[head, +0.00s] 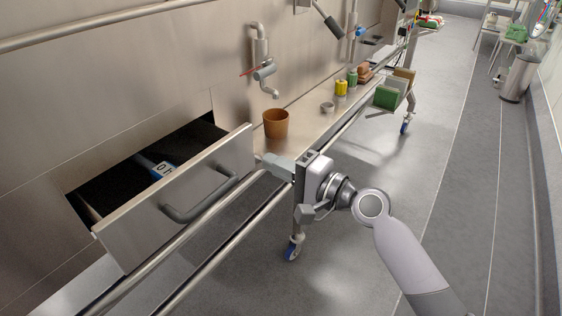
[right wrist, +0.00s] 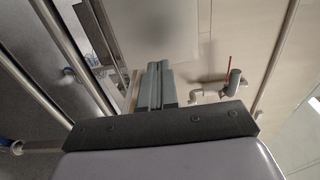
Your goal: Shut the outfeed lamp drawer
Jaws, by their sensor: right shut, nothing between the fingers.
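The lamp drawer (head: 150,217) stands pulled out from the steel wall at the left of the head view. Its front is a flat metal panel with a grey bar handle (head: 201,204). The shut fingers also show in the right wrist view (right wrist: 158,77). My left gripper is not in view.
A brown pot (head: 276,123) stands on the steel ledge right of the drawer, under a tap (head: 265,72). Yellow and green containers (head: 341,88) stand farther along. A metal rail (head: 190,232) runs in front of the drawer.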

